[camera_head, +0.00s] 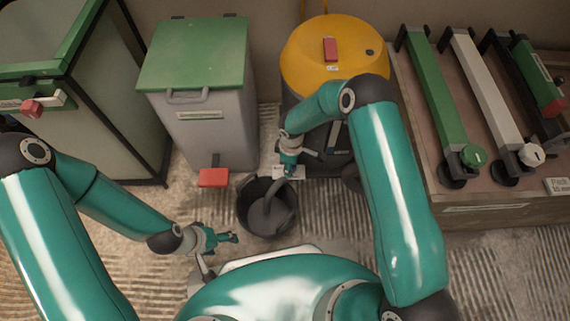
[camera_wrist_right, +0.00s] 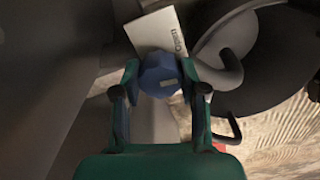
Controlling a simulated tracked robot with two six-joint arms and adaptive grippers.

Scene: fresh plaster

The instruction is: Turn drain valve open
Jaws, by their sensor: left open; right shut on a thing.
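A yellow-topped machine with a dark body (camera_head: 330,58) stands at the back centre. My right gripper (camera_head: 289,163) is low against its front. In the right wrist view, my right gripper (camera_wrist_right: 160,90) is shut on a blue valve knob (camera_wrist_right: 158,74), with one finger on each side. A light mark shows on the knob's face. A white label reading "Open" (camera_wrist_right: 158,32) sits just beyond the knob. In the head view the gripper hides the knob. My left gripper (camera_head: 228,238) is open and empty, low over the floor.
A dark bucket (camera_head: 252,218) stands on the floor below the right gripper; its rim shows in the wrist view (camera_wrist_right: 285,100). A grey bin with green lid (camera_head: 192,55) and red pedal (camera_head: 213,178) stands left. A bench with bars (camera_head: 480,205) is right.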

